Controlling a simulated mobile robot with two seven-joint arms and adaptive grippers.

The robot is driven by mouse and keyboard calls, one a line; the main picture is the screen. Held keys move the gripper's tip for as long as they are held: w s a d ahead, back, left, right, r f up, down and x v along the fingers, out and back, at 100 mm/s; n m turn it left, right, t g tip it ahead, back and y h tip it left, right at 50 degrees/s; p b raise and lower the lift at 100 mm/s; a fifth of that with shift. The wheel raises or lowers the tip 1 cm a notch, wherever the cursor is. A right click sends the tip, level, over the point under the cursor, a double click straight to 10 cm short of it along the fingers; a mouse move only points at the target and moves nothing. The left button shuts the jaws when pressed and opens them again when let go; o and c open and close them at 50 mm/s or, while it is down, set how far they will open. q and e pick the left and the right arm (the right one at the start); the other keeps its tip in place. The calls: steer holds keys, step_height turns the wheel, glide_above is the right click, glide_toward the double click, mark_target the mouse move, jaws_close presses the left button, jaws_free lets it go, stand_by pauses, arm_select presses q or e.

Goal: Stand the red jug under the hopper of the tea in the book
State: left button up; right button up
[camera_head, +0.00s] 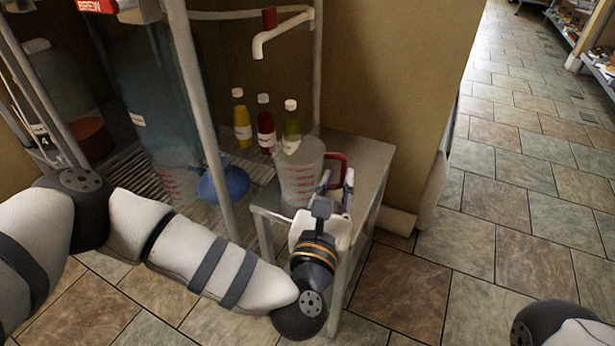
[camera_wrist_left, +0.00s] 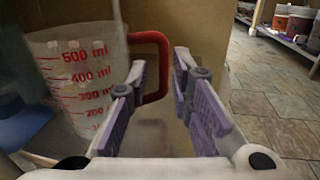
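A clear measuring jug with red marks and a red handle (camera_head: 299,172) stands upright on a small grey side table (camera_head: 365,152). It fills the left of the left wrist view (camera_wrist_left: 75,75), its red handle pointing right. My left gripper (camera_head: 336,190) is at the handle side of this jug. In the left wrist view its two fingers (camera_wrist_left: 160,105) are spread, with the outer part of the handle showing between them; I cannot tell whether they touch it. A second clear jug with red marks (camera_head: 176,180) stands on the rack.
Yellow, red and green bottles (camera_head: 265,128) stand behind the jug. A blue rounded vessel (camera_head: 229,181) and a tall bluish container (camera_head: 158,95) are on the rack. A metal post (camera_head: 204,105) and a pale spout pipe (camera_head: 262,42) are nearby. Tiled floor is clear at right.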

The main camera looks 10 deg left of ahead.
mark_target(342, 171)
arm_select(q)
steer(key=w, duration=0.1)
steer(key=w+b, duration=0.1)
steer(key=w, duration=0.1)
steer(key=w+d, duration=0.1)
steer(key=w, duration=0.1)
steer(key=shift+f, duration=0.25)
steer(key=shift+s+r, duration=0.1)
jaws_close()
